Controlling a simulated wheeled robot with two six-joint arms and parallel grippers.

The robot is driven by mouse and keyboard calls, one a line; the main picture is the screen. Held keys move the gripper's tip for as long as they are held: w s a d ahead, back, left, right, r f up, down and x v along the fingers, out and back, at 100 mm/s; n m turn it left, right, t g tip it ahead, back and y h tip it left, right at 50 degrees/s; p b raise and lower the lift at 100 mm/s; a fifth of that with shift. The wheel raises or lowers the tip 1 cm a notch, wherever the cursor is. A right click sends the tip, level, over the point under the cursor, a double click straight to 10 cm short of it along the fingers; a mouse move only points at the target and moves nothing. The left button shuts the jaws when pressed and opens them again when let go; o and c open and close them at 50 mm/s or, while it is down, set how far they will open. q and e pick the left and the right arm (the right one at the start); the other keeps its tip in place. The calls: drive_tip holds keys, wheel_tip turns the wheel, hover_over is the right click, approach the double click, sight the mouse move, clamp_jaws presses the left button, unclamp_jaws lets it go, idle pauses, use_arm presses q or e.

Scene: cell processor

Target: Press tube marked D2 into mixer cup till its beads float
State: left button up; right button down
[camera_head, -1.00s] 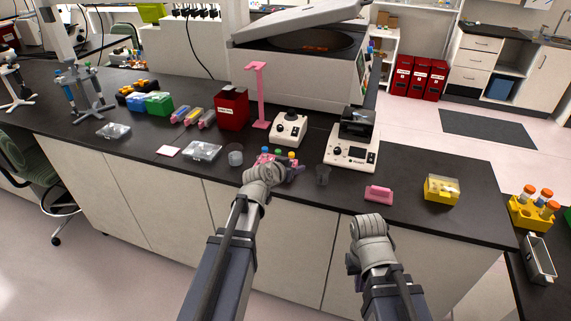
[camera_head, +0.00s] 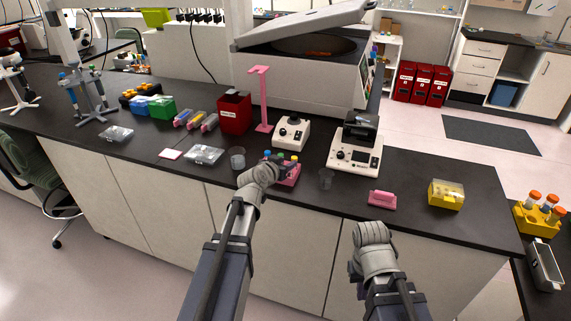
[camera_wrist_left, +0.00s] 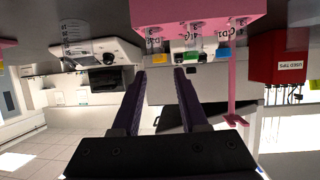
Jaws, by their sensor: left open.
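A pink tube rack (camera_head: 290,178) stands near the front edge of the bench. It holds tubes with blue (camera_head: 267,154), green (camera_head: 281,159) and yellow (camera_head: 295,158) caps. My left gripper (camera_wrist_left: 161,74) is open and empty beside the rack, largely hidden behind its own wrist in the head view. The left wrist view is upside down; the rack (camera_wrist_left: 190,14) and tubes lie just beyond the fingertips. A D2 marking cannot be made out. A white mixer-like device (camera_head: 291,132) stands behind the rack. My right gripper (camera_head: 357,283) hangs low in front of the bench, mostly hidden.
A white device with a dark top (camera_head: 355,152) stands right of the rack. Clear beakers (camera_head: 326,179) (camera_head: 237,157) flank the rack. A tall pink stand (camera_head: 262,100) and red bin (camera_head: 235,112) are behind. A pink block (camera_head: 381,199) and yellow box (camera_head: 446,194) sit at right.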

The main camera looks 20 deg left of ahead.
sight(294, 158)
use_arm(q)
drive_tip(key=b+x, duration=0.2)
drive_tip(key=x, duration=0.5)
drive_tip(key=shift+w+f+b, duration=0.1)
drive_tip(key=shift+w+b, duration=0.15)
drive_tip(key=shift+b, duration=0.15)
drive_tip(key=shift+c, duration=0.2)
clamp_jaws()
idle(1.5)
